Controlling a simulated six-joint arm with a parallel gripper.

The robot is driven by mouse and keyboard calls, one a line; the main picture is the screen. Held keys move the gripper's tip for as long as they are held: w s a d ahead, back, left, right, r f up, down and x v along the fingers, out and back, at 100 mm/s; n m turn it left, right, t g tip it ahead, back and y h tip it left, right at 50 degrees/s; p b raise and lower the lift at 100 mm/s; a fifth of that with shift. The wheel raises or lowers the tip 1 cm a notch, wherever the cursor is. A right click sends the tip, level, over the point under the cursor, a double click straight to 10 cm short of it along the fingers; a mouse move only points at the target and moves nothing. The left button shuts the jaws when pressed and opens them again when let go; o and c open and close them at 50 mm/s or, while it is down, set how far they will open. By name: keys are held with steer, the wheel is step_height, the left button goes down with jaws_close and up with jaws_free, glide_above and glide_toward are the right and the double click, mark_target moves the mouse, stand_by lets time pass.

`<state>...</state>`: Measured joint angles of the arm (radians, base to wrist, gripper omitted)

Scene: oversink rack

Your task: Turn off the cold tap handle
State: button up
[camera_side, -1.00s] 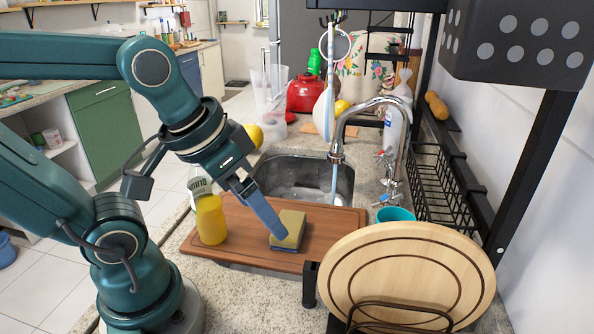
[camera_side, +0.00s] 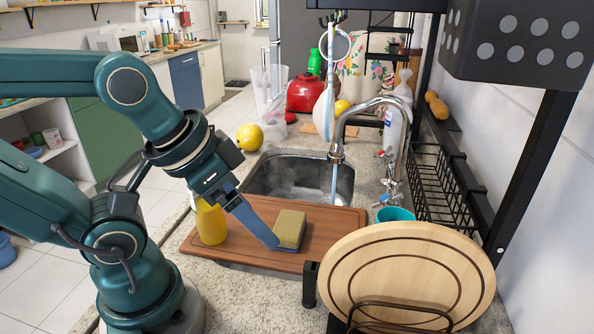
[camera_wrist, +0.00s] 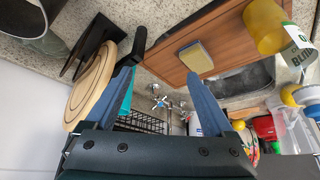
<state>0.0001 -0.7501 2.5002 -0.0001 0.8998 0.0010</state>
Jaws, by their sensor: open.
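The chrome tap (camera_side: 368,104) arches over the sink, and a thin pale stream hangs below its spout. The cold tap handle (camera_side: 383,199), a small cross with blue on it, is low at the tap's base, below a red-marked handle (camera_side: 386,155). In the wrist view the blue-marked handle (camera_wrist: 159,101) shows between my fingers, well beyond them. My gripper (camera_side: 274,243) is open and empty, over the cutting board by the sponge, left of and apart from the handle. Its two blue fingers spread wide in the wrist view (camera_wrist: 158,75). Whether a fingertip touches the sponge is unclear.
A yellow-green sponge (camera_side: 290,228) and yellow bottle (camera_side: 210,222) stand on the wooden board (camera_side: 335,232). A teal cup (camera_side: 395,214), black wire rack (camera_side: 440,190) and round wooden boards (camera_side: 405,275) crowd the handle's near and right sides. The sink (camera_side: 300,180) lies behind the board.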

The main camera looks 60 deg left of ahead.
steer(key=c, duration=0.5)
steer(key=shift+w+r+m, duration=0.15)
steer(key=shift+m, duration=0.35)
steer(key=c, duration=0.5)
steer(key=w+r+m, duration=0.1)
steer(key=w+m, duration=0.1)
steer(key=w+r+m+t, duration=0.1)
steer(key=w+r+m, duration=0.1)
steer(key=shift+w+r, duration=0.15)
steer(key=shift+w, duration=0.05)
jaws_close()
steer(key=m, duration=0.7)
glide_toward(387, 201)
steer(key=s+r, duration=0.4)
steer(key=s, duration=0.3)
steer(key=shift+g, duration=0.8)
steer(key=x, duration=1.3)
steer(key=shift+w+d+f, duration=0.15)
steer(key=shift+f, duration=0.1)
steer(key=shift+w+a+f, duration=0.15)
steer(key=shift+w+a, duration=0.1)
steer(key=shift+w, duration=0.2)
steer(key=shift+w+a+f, duration=0.1)
steer(key=shift+w+a, duration=0.15)
steer(key=shift+w, duration=0.25)
steer(key=shift+w+a, duration=0.25)
steer(key=shift+w, duration=0.2)
steer(key=shift+w+a, duration=0.25)
steer(key=shift+w, duration=0.25)
